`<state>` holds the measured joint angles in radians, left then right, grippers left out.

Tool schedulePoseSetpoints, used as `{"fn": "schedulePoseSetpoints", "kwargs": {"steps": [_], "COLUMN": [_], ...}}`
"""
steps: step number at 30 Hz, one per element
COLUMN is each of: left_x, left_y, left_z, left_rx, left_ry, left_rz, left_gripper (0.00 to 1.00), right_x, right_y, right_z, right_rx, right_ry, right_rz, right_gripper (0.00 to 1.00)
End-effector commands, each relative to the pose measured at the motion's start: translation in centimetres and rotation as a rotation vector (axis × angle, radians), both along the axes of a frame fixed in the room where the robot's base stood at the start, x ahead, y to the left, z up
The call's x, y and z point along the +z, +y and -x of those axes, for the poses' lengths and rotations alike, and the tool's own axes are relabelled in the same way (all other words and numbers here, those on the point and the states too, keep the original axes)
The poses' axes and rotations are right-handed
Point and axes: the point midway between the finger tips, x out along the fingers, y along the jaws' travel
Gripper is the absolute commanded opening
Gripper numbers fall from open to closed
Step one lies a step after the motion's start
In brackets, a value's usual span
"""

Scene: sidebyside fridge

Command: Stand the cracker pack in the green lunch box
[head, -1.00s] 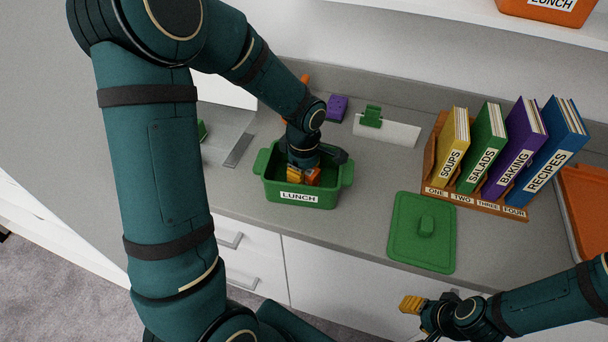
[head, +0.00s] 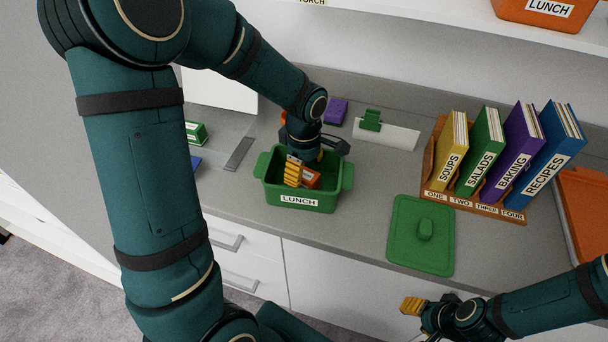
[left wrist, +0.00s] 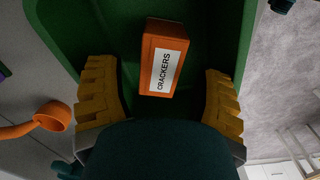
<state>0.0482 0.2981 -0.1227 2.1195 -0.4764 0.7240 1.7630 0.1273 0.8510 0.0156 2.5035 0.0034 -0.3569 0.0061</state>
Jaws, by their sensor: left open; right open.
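The green lunch box (head: 298,200), labelled LUNCH, stands open on the counter. The orange cracker pack (left wrist: 163,62), labelled CRACKERS, is inside it; it also shows in the head view (head: 311,179), partly behind my fingers. In the left wrist view the pack is apart from both fingers. I cannot tell for sure whether it is upright. My left gripper (left wrist: 160,98) is open above the box, its yellow fingers on either side of the pack; it also shows in the head view (head: 303,173). My right gripper (head: 418,306) is open and empty in front of the counter.
A green lid (head: 422,235) lies on the counter right of the box. A rack (head: 470,205) of labelled books stands farther right. A purple block (head: 336,110) and a green clip on a white card (head: 388,133) lie behind. An orange scoop-like item (left wrist: 50,117) is beside the box.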

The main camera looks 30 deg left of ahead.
Motion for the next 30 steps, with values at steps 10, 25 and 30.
{"fn": "schedulePoseSetpoints", "kwargs": {"steps": [10, 25, 30], "left_x": [6.8, 8.3, 8.3], "left_y": [0.0, 0.0, 0.0], "left_z": [0.0, 0.0, 0.0], "left_rx": [0.0, 0.0, 0.0], "left_ry": [-0.003, 0.0, 0.0], "left_rz": [0.0, 0.0, 0.0], "left_gripper": [0.67, 0.67, 0.67], "right_x": [1.3, 1.5, 1.5], "right_y": [-0.1, -0.1, -0.1], "right_z": [-0.4, -0.5, -0.5], "right_rx": [-0.008, -0.009, -0.009], "right_ry": [-0.009, -0.011, -0.011], "right_rz": [0.002, 0.002, 0.002], "right_gripper": [0.47, 0.47, 0.47]}}
